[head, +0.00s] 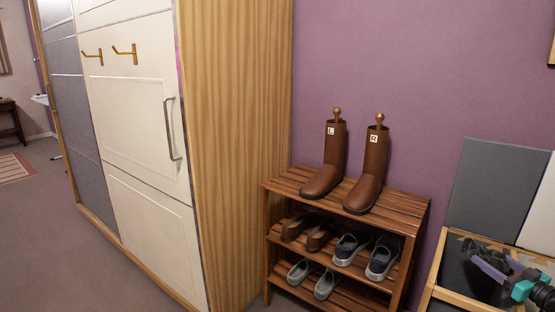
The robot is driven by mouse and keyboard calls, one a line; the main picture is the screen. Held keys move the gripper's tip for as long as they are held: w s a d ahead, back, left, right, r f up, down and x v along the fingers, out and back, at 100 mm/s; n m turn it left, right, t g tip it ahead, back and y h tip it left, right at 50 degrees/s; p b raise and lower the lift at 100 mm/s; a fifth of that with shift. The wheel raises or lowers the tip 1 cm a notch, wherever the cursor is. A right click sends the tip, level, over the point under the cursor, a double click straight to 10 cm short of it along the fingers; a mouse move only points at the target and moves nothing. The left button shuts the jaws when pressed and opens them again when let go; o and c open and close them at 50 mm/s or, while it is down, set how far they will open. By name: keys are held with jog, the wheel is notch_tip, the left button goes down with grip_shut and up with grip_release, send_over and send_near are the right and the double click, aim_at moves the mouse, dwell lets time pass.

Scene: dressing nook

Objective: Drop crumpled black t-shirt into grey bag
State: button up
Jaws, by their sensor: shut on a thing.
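My gripper (503,272), with purple fingers and a teal part, is at the lower right edge of the head view. It is shut on dark cloth, which looks like the crumpled black t-shirt (462,277). The cloth shows as a black mass at the fingers, within the outline of a light wooden frame (430,287). I cannot tell whether it hangs above the frame or rests inside it. A flat grey panel (490,185) stands upright behind the frame. The grey bag's body cannot be made out; the picture edge cuts off the lower part.
A slatted wooden shoe rack (416,208) stands left of the frame, with brown boots (368,185) on top and several shoes below. A white panel (540,215) is at the far right.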

jog(key=o, duration=1.2)
jog(key=shift+r, duration=0.15)
